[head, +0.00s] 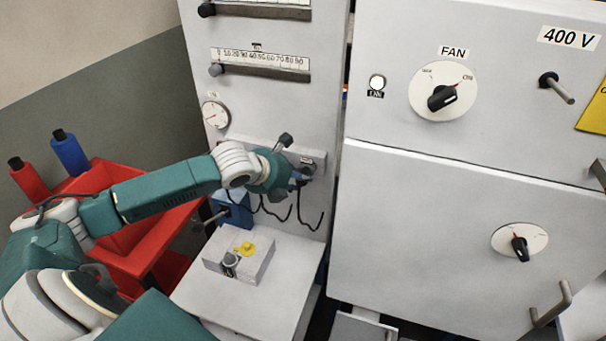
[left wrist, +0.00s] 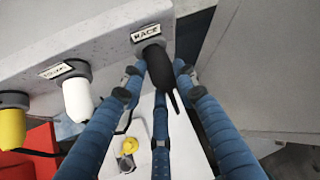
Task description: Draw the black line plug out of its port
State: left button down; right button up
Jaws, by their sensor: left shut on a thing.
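The black line plug (left wrist: 160,72) is at the port labelled RACE (left wrist: 147,33) in the left wrist view, its upper end against the port. I cannot tell how deep it sits. My left gripper (left wrist: 157,82) has its blue fingers around the plug, shut on it. In the head view my left gripper (head: 299,179) is at the right end of the port block on the machine's front and mostly hides the plug. My right gripper is in neither view.
A white plug (left wrist: 77,97) and a yellow plug (left wrist: 12,125) sit left of the black one. Dark lines hang below the port block (head: 318,157). A grey box with a yellow knob (head: 244,248) stands on the ledge below. A large cabinet (head: 440,230) is close on the right.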

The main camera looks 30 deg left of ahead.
pick_arm(q)
jog(key=s, duration=0.2)
jog(key=s+d+p, duration=0.1)
jog(key=s, duration=0.1)
jog(key=shift+d+f, duration=0.1)
jog(key=shift+d, duration=0.05)
dwell(0.4)
